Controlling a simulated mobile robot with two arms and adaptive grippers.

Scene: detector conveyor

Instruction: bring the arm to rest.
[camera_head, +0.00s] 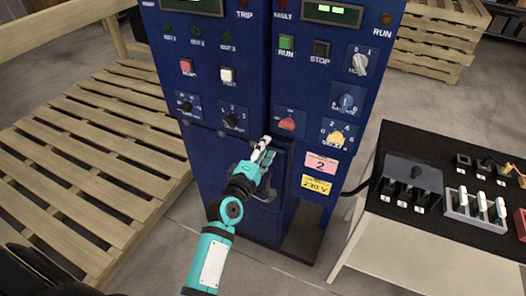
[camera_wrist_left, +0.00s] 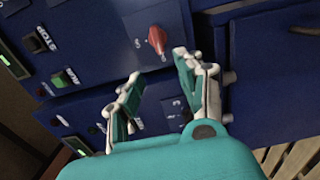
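My left arm reaches up to the front of a blue control cabinet (camera_head: 225,85) in the head view. My left gripper (camera_head: 266,143) is near the gap between the two panels, below and left of a red rotary knob (camera_head: 287,124). In the left wrist view the fingers of my left gripper (camera_wrist_left: 158,75) are apart with nothing between them. The red knob (camera_wrist_left: 157,39) shows beyond the fingertips. I cannot tell from the head view how far the fingertips are from the cabinet. My right gripper is not identifiable in view.
A wooden pallet (camera_head: 90,165) lies on the left floor. A black-topped table (camera_head: 400,140) at right holds dark switch parts (camera_head: 405,195) and a grey tray (camera_head: 462,203) with white-handled pieces. Stacked pallets (camera_head: 430,40) stand behind. Grey floor (camera_head: 290,270) shows between cabinet and table.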

